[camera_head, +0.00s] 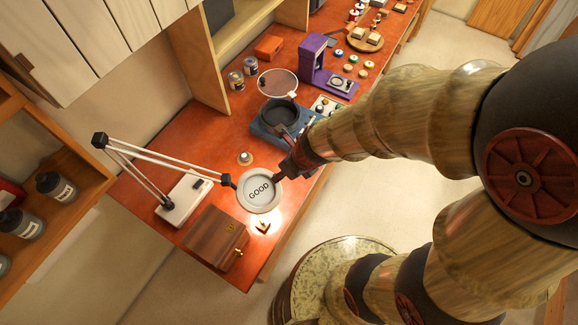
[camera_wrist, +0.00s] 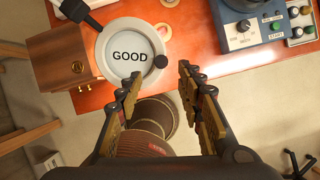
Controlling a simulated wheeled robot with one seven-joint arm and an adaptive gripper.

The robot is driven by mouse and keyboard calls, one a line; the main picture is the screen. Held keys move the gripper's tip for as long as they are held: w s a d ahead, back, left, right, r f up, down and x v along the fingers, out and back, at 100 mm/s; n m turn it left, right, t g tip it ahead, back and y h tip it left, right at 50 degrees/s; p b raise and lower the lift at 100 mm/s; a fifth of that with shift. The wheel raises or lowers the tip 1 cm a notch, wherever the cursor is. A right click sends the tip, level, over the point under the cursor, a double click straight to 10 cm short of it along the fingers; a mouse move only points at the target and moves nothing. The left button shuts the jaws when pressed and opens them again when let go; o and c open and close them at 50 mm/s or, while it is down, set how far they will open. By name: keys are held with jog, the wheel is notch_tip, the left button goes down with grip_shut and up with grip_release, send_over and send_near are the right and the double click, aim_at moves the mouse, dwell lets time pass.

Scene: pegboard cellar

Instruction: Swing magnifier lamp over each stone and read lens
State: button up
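The magnifier lamp has a white base (camera_head: 186,201), a jointed pale arm (camera_head: 160,160) and a round white head (camera_head: 259,190). Its lens reads "GOOD", and the same word shows on the lens in the wrist view (camera_wrist: 130,56). A dark knob (camera_wrist: 161,61) sits on the head's rim. My gripper (camera_wrist: 160,72) is open, its fingers apart on either side of the knob and a little short of it. A small round grey piece (camera_head: 245,158) stands on the bench behind the head. I cannot tell whether it is a stone. No stone is clearly visible under the lens.
A wooden box (camera_head: 212,237) stands left of the lamp head. A blue machine with dials (camera_head: 268,125) and a purple device (camera_head: 314,66) stand farther along the red-brown bench (camera_head: 195,130). Jars (camera_head: 237,81) and discs lie beyond. A shelf is at left; open floor is at right.

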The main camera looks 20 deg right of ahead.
jog(key=shift+v, duration=2.1)
